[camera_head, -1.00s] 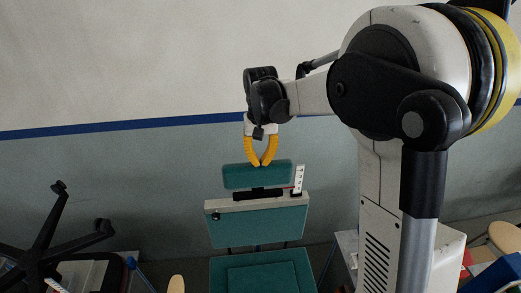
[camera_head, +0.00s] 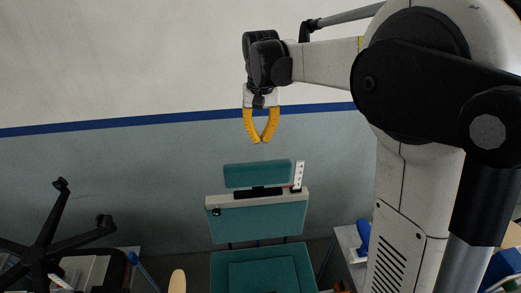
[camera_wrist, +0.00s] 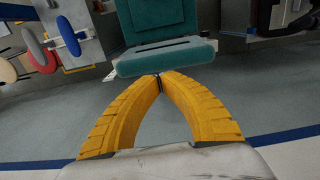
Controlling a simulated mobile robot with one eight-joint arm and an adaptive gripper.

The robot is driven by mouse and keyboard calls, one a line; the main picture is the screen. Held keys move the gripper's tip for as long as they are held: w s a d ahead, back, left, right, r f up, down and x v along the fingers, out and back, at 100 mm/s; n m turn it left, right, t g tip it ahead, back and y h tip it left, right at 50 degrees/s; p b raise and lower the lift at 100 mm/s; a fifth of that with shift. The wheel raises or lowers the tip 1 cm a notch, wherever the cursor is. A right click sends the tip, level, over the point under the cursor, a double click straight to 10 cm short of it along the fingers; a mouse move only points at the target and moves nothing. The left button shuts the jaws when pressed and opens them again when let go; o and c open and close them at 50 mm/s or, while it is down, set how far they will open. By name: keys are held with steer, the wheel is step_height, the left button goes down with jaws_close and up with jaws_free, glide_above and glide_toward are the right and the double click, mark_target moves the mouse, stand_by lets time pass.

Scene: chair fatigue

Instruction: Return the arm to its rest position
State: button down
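My gripper (camera_head: 262,141) has yellow fingers whose tips come together, with nothing visible held. It hangs in the air above the teal chair, apart from it, pointing down in the head view. The wrist view shows the yellow fingers (camera_wrist: 159,82) meeting at the tips. The chair has a small teal headrest (camera_head: 257,174), a backrest (camera_head: 258,222) with a pale top rail, and a seat (camera_head: 262,270) at the picture's bottom. In the wrist view the headrest (camera_wrist: 167,57) lies beyond the fingertips.
A white strip with holes (camera_head: 299,174) stands at the headrest's right. An upturned black chair base (camera_head: 45,236) is at lower left. A blue stripe (camera_head: 150,121) crosses the wall behind. The air around my gripper is clear. Stools (camera_wrist: 40,50) show at left in the wrist view.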

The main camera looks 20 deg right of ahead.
step_height(320, 180, up, 4)
steer(key=r, duration=0.1)
steer(key=s+f+t+b, duration=0.2)
steer(key=s+f+b, duration=0.5)
steer(key=f+b, duration=0.2)
steer(key=s+f+n+t+b, duration=0.1)
steer(key=s+f+t+b, duration=0.1)
steer(key=s+f+b, duration=0.5)
steer(key=s+a+f+n+t+b, duration=0.1)
steer(key=s+f+t+b, duration=0.2)
steer(key=s+f+b, duration=0.5)
step_height(320, 180, down, 10)
steer(key=b, duration=0.5)
steer(key=shift+f, duration=0.2)
